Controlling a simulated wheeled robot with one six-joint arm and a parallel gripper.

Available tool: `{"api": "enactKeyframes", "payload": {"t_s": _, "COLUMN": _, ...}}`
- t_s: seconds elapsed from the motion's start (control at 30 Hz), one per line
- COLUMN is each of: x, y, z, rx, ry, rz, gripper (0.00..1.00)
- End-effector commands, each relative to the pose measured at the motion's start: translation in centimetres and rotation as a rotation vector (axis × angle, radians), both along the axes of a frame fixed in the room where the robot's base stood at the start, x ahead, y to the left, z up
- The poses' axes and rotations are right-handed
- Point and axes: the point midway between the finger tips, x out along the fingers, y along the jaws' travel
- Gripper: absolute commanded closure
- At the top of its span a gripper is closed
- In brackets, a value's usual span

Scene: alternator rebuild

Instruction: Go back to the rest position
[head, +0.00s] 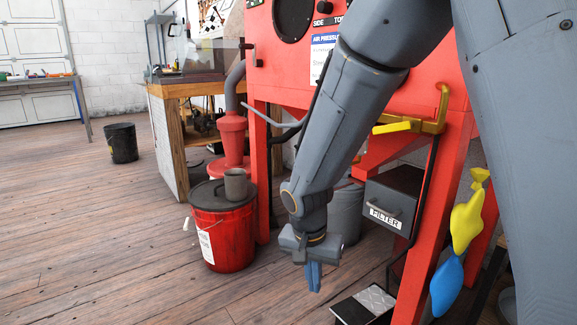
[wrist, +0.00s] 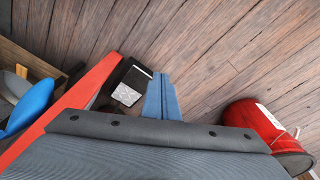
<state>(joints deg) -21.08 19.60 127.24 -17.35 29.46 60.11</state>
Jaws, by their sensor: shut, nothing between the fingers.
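My gripper (head: 314,276) hangs at the end of my grey arm, pointing down over the wooden floor in the head view. Its blue fingers are together with nothing between them. In the wrist view the shut fingers (wrist: 162,97) show against the floorboards, apart from anything else. The gripper is to the right of the red bucket and in front of the red cabinet in the head view.
A red bucket (head: 222,235) with a grey cup (head: 236,185) on its lid stands left of my gripper. A red cabinet (head: 285,85) stands behind my arm. A black foot pedal (head: 364,305) lies at lower right.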

Motion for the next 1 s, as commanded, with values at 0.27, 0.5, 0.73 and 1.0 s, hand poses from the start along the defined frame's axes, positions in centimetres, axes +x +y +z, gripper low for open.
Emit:
{"api": "enactKeyframes", "payload": {"t_s": 0.27, "x": -10.1, "y": 4.9, "z": 8.1, "rx": 0.05, "ry": 0.05, "rz": 0.414, "gripper": 1.0}}
{"api": "enactKeyframes", "payload": {"t_s": 0.5, "x": -17.8, "y": 6.9, "z": 11.7, "rx": 0.106, "ry": 0.083, "rz": 0.717, "gripper": 1.0}}
{"api": "enactKeyframes", "payload": {"t_s": 0.73, "x": -22.6, "y": 7.6, "z": 13.4, "rx": 0.151, "ry": 0.094, "rz": 0.914, "gripper": 1.0}}
{"api": "enactKeyframes", "payload": {"t_s": 1.0, "x": -24.9, "y": 7.1, "z": 15.6, "rx": 0.172, "ry": 0.1, "rz": 0.993, "gripper": 1.0}}
